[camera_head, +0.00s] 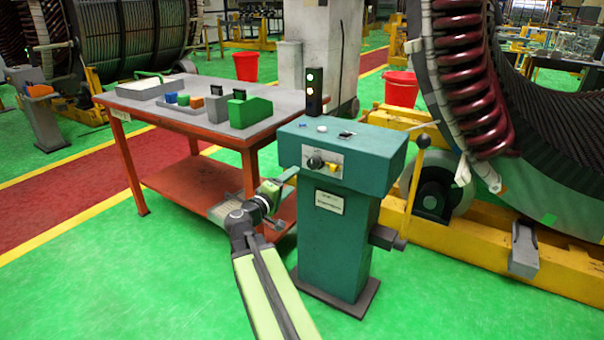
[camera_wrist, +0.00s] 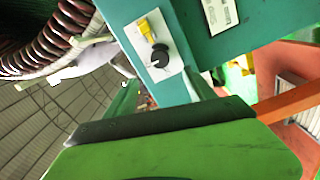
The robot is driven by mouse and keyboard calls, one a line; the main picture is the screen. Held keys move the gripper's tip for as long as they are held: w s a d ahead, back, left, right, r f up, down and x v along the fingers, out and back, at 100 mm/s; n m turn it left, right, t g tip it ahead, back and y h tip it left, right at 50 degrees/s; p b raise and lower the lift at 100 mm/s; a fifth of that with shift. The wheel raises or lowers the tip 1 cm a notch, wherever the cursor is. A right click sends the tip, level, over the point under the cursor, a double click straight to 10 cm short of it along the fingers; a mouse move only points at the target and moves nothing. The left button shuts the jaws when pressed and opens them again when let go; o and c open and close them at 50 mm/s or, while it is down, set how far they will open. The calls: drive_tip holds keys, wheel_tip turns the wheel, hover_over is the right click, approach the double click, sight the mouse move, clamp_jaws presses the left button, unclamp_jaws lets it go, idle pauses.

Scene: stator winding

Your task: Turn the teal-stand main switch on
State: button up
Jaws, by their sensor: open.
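The teal stand (camera_head: 335,240) stands upright in the middle of the head view. A pale switch plate (camera_head: 338,157) on its front carries a black round knob (camera_head: 315,162) and a yellow handle-like part (camera_head: 331,167). In the wrist view the black knob (camera_wrist: 159,56) and yellow part (camera_wrist: 146,29) show rotated on the plate. I cannot tell the switch's on or off setting. My gripper (camera_head: 284,196) is open and empty, left of and below the plate, apart from it. A large green finger with a dark edge fills the bottom of the wrist view.
A signal light (camera_head: 313,88) stands behind the stand. A red-framed workbench (camera_head: 190,120) with several small parts is close on the left. Green floor lies in front.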

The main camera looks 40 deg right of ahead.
drive_tip(key=v, duration=0.4)
drive_tip(key=shift+a, duration=0.2)
